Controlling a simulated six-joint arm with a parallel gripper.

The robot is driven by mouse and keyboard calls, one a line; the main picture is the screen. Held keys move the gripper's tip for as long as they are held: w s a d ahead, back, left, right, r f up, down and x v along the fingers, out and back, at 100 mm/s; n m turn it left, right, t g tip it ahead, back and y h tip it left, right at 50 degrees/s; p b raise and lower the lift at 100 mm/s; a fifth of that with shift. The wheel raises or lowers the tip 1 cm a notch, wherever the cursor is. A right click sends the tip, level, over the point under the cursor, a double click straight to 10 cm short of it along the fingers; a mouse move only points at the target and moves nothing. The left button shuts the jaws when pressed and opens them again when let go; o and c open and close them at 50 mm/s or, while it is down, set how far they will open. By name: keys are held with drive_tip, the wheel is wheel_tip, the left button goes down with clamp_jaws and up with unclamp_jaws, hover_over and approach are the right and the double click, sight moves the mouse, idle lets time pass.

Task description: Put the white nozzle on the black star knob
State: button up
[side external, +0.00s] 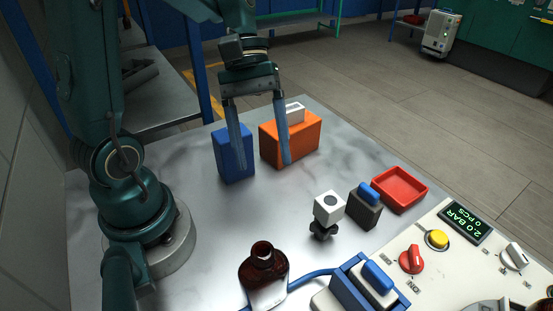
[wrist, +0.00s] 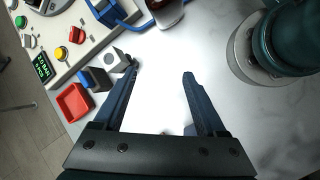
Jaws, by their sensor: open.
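A white block-shaped piece with a dark round opening on top, which I take as the white nozzle (side external: 328,205), stands right of the table's middle in the side view. The black star knob (side external: 322,231) shows just below it, and the nozzle appears to sit on it, slightly tilted. In the wrist view the nozzle (wrist: 117,58) is left of my fingers, with a bit of black knob (wrist: 133,64) at its edge. My gripper (side external: 263,166) is open and empty, up and left of the nozzle in the side view, apart from it. The fingers also show in the wrist view (wrist: 161,75).
A blue block (side external: 234,160) and an orange block (side external: 300,140) with a white piece on top stand behind my fingers. A dark block with a blue top (side external: 366,208), a red tray (side external: 400,188), a control panel (side external: 440,275) and an amber bottle (side external: 264,275) surround the nozzle.

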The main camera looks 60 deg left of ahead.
drive_tip(key=s+r+m+t+y, duration=0.1)
drive_tip(key=m+t+y, duration=0.1)
drive_tip(key=m, duration=0.1)
drive_tip(key=s+r+m+t+y, duration=0.1)
drive_tip(key=m+t+y, duration=0.1)
drive_tip(key=m, duration=0.1)
drive_tip(key=s+m+t+y, duration=0.1)
drive_tip(key=m+t+y, duration=0.1)
drive_tip(key=m+t, duration=0.1)
drive_tip(key=shift+s+a+r+m, duration=0.3)
drive_tip(key=shift+s+a+r, duration=0.05)
drive_tip(key=shift+s+r, duration=0.05)
